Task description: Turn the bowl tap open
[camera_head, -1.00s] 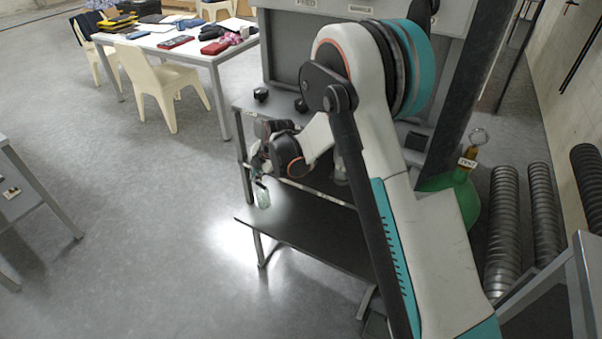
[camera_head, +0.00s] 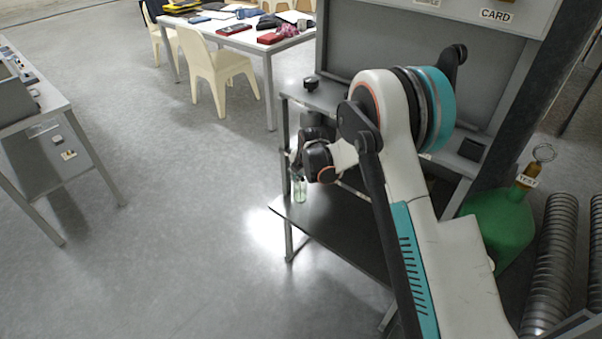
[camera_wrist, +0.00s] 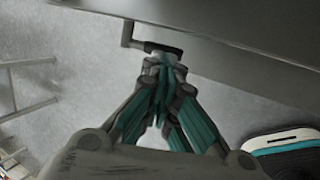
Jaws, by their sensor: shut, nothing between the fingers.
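My gripper (camera_wrist: 160,72) is shut and empty in the wrist view, its fingertips together just below a dark L-shaped handle-like piece (camera_wrist: 150,46) at the edge of a grey panel. This piece may be the bowl tap; I cannot tell whether it touches the fingertips. In the head view, my arm reaches to the left end of the bench, and my gripper is small and partly hidden behind the wrist. No tap can be made out clearly in the head view.
The grey bench (camera_head: 330,98) has a dark lower shelf (camera_head: 340,235). A black knob (camera_head: 311,84) sits on its top. A white table (camera_head: 245,40) and chair (camera_head: 215,70) are behind.

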